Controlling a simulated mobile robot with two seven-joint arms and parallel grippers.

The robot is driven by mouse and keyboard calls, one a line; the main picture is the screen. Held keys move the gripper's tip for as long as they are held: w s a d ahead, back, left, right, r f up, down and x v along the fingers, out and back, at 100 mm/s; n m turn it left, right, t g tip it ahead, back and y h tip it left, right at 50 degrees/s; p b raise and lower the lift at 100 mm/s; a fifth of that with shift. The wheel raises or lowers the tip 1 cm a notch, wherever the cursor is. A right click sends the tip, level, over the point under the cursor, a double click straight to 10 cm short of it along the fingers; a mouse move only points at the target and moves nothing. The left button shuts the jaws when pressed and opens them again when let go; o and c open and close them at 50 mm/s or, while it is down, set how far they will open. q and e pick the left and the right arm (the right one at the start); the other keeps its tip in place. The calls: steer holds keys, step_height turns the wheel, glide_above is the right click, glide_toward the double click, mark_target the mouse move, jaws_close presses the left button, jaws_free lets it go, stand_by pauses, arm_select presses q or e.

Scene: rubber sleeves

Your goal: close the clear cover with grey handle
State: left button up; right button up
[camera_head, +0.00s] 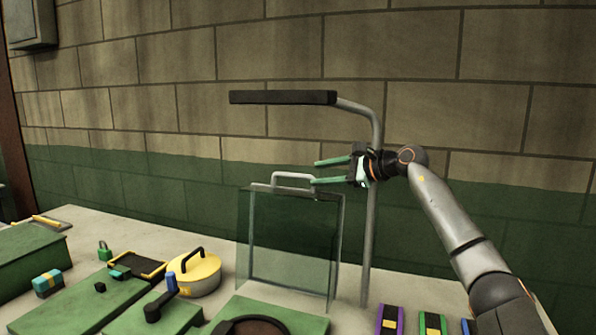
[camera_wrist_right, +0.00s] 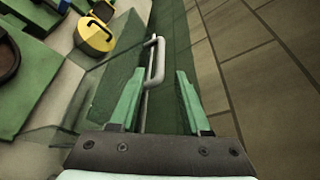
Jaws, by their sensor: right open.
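The clear cover (camera_head: 291,240) stands raised and nearly upright at the back of the table, with its grey handle (camera_head: 293,176) along the top edge. My right gripper (camera_head: 316,172) is open, just right of the handle in the head view, with green fingers pointing left. In the right wrist view the grey handle (camera_wrist_right: 155,60) lies ahead and partly between the open green fingers (camera_wrist_right: 158,90). I cannot tell whether a finger touches it. The cover's see-through panel also shows in the wrist view (camera_wrist_right: 80,115). My left gripper is not in view.
A lamp on a grey post (camera_head: 283,97) stands behind the cover, close to my right arm. A yellow round lid (camera_head: 193,274), green boards (camera_head: 82,305), a green padlock (camera_head: 104,252) and coloured blocks (camera_head: 390,320) crowd the table. The brick wall is behind.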

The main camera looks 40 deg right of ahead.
mark_target(300, 175)
steer(key=p+x, duration=0.1)
steer(key=x, duration=0.5)
steer(key=shift+w+r+p, duration=0.15)
steer(key=shift+w+p, duration=0.05)
steer(key=shift+p, duration=0.2)
steer(key=shift+x, duration=0.8)
jaws_close()
